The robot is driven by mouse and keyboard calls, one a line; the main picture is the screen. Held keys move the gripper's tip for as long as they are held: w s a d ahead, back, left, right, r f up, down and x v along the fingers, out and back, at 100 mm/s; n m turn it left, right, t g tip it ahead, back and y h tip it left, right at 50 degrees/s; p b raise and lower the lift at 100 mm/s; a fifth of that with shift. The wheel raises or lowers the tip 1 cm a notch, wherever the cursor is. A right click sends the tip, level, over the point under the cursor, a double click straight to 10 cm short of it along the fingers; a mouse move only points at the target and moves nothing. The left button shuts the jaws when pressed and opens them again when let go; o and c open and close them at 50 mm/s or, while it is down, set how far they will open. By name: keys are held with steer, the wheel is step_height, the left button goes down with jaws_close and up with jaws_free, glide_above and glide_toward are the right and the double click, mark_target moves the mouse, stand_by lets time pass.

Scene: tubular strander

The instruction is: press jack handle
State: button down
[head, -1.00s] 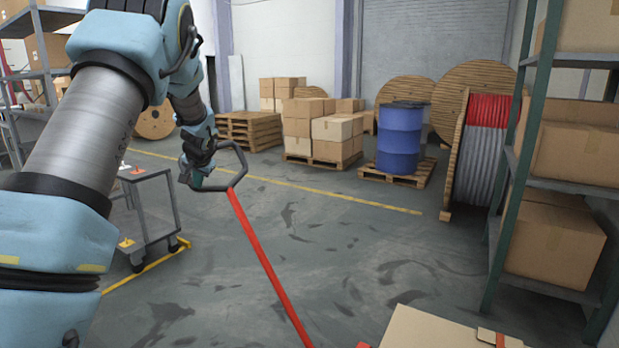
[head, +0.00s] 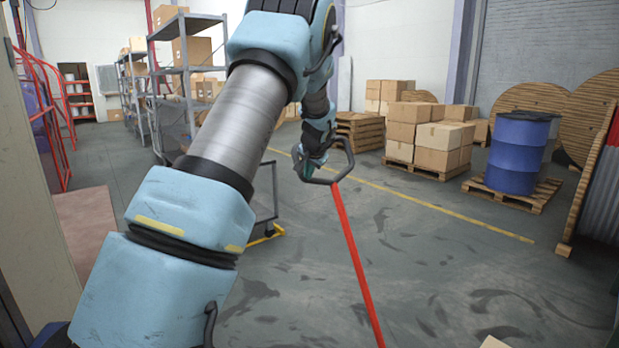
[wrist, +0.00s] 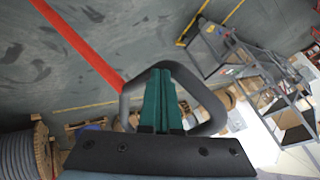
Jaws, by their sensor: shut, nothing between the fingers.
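The jack handle is a red bar (head: 356,260) with a dark grey loop grip (head: 350,160) at its top, standing tilted in the middle of the head view. Its lower end is out of frame. My gripper (head: 311,166) is at the left part of the loop. In the wrist view, the green fingers (wrist: 161,100) are together with nothing between them, and the loop (wrist: 211,105) shows around them. The fingertips reach close to its top bar; I cannot tell whether they touch. The red bar (wrist: 80,45) runs off to the upper left.
A wheeled cart (head: 262,205) stands behind my arm, and it also shows in the wrist view (wrist: 250,65). A blue drum (head: 517,152) on a pallet and stacked boxes (head: 430,135) stand farther back right. The floor around the bar is open.

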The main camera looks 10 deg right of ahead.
step_height(320, 180, up, 9)
steer(key=s+a+b, duration=0.1)
steer(key=s+b, duration=0.1)
steer(key=shift+s+a+r, duration=0.2)
steer(key=shift+s+a, duration=0.05)
steer(key=shift+s, duration=0.05)
stand_by(0.5)
